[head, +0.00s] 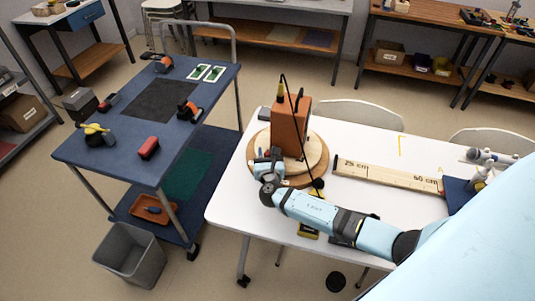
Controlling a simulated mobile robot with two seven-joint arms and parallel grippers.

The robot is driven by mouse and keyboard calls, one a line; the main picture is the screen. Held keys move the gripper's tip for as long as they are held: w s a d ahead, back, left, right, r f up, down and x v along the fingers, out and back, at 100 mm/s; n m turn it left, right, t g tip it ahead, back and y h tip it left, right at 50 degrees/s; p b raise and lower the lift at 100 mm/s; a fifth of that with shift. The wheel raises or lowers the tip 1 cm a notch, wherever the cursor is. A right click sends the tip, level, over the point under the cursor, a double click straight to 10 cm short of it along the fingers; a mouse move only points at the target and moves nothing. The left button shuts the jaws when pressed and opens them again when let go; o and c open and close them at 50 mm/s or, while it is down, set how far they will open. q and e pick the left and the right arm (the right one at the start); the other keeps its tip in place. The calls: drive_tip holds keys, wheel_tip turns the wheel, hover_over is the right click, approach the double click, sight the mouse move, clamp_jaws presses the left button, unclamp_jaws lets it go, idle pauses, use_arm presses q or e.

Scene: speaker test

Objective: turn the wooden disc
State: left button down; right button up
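The round wooden disc (313,179) lies on the white table. A paler, smaller disc (317,152) sits on top of it. An orange-brown speaker box (288,133) stands upright on the paler disc, with a dark cable running down its front. My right gripper (268,157) is at the left front of the discs, close to the speaker's lower left side. It hides part of the disc rim. Whether its fingers touch the disc, or how far apart they are, is too small to tell. My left gripper does not show.
A white microphone-like device (488,156) is at the far right. A blue cart (205,100) with tools stands left, a grey bin (131,255) before it. The table behind the ruler is mostly clear.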

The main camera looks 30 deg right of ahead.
drive_tip(key=shift+s+a, duration=0.15)
drive_tip(key=shift+s, duration=0.1)
drive_tip(key=v, duration=1.3)
drive_tip(key=shift+s+b, duration=0.1)
drive_tip(key=shift+b, duration=0.25)
